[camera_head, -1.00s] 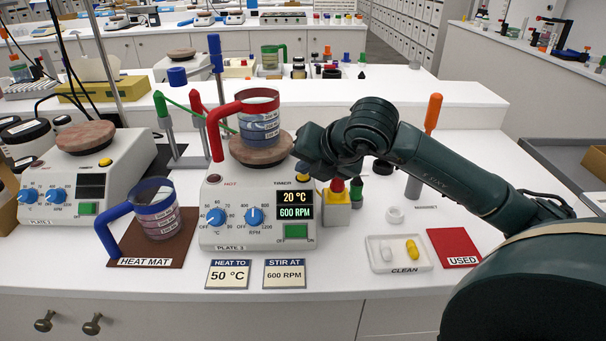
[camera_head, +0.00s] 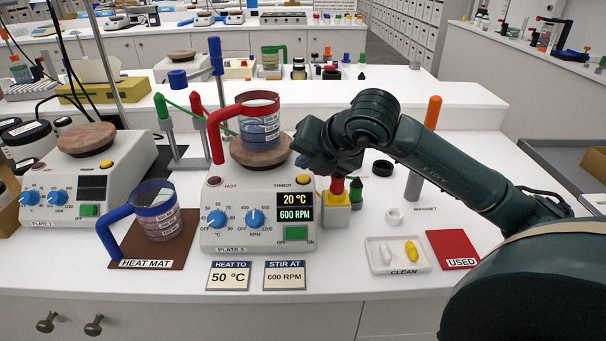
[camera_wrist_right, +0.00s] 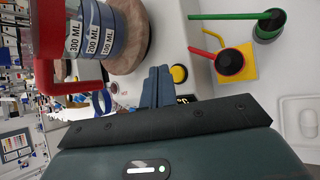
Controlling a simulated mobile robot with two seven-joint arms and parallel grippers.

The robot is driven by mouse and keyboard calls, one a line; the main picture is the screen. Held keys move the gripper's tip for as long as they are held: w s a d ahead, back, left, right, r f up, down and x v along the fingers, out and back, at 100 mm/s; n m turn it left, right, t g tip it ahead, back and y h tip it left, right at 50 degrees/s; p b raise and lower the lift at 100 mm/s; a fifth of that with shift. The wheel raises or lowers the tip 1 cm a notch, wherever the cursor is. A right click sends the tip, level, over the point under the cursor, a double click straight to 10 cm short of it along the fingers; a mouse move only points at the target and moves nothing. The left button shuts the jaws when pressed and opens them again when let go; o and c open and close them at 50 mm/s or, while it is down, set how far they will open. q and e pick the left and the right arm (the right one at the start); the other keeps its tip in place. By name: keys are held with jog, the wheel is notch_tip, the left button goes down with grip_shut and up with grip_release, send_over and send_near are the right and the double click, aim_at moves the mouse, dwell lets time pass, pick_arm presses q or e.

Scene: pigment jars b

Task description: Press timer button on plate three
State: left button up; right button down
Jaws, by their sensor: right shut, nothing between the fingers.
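Plate three (camera_head: 215,240) is a white hotplate with blue dials, a lit display reading 20 °C and 600 RPM, and a green switch. Its round yellow timer button (camera_head: 303,179) is at the upper right of the front panel. My right gripper (camera_head: 304,163) is close above and behind the button in the head view. In the right wrist view, the shut, empty fingers (camera_wrist_right: 158,84) lie just beside the yellow button (camera_wrist_right: 179,73), with a small gap in the picture. Contact cannot be confirmed. My left gripper is not in view.
A red-handled beaker (camera_head: 259,122) stands on plate three's round top, close left of my gripper. A yellow block (camera_head: 337,215) with a red-topped item and a green-topped item (camera_head: 356,191) are right of the plate. A blue-handled beaker (camera_head: 160,215) sits on the heat mat.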

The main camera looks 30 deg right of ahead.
jog(key=shift+r, duration=0.1)
notch_tip(320, 180, up, 6)
jog(key=p, duration=0.3)
dwell(0.9)
